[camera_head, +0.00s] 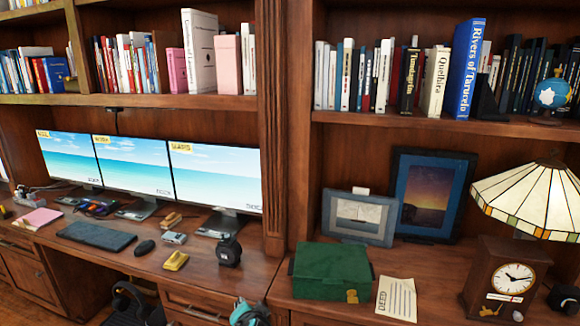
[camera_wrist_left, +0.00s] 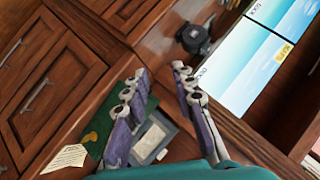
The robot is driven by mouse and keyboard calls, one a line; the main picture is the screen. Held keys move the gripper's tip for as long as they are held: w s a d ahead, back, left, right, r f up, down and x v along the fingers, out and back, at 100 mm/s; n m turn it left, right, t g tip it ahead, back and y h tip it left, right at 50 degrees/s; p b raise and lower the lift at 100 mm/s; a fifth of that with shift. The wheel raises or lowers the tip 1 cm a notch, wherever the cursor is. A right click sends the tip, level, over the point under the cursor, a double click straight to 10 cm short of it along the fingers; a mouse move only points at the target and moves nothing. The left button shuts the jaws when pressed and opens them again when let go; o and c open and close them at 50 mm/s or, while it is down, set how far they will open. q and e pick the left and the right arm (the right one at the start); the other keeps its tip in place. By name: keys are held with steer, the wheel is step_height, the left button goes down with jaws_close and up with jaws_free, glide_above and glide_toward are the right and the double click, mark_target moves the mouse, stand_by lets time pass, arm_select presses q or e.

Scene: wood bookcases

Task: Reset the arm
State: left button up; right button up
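My left gripper (camera_wrist_left: 159,70) shows in the left wrist view with its two grey and purple fingers apart and nothing between them. A teal and grey part at the bottom edge of the head view looks like this gripper (camera_head: 247,313), in front of the desk; its arm is mostly out of frame. In the wrist view its fingers partly cover the green box (camera_wrist_left: 94,140) and the grey picture frame (camera_wrist_left: 154,137). My right gripper is in neither view.
The green box (camera_head: 331,271), a deed paper (camera_head: 397,299) and a clock (camera_head: 505,283) stand on the right counter. A black round item (camera_head: 229,251), yellow stapler (camera_head: 176,261) and monitors (camera_head: 216,177) are on the desk.

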arm_select(q)
steer(key=s+a+f+n+g+h, duration=0.1)
steer(key=s+a+n, duration=0.2)
steer(key=s, duration=0.8)
steer(key=s+a+f+n+g+h, duration=0.1)
steer(key=s+a+n+g, duration=0.1)
steer(key=s, duration=0.9)
steer(key=shift+a+f+n+g+h, duration=0.3)
steer(key=shift+a+n+h, duration=0.1)
steer(key=shift+a+n, duration=0.5)
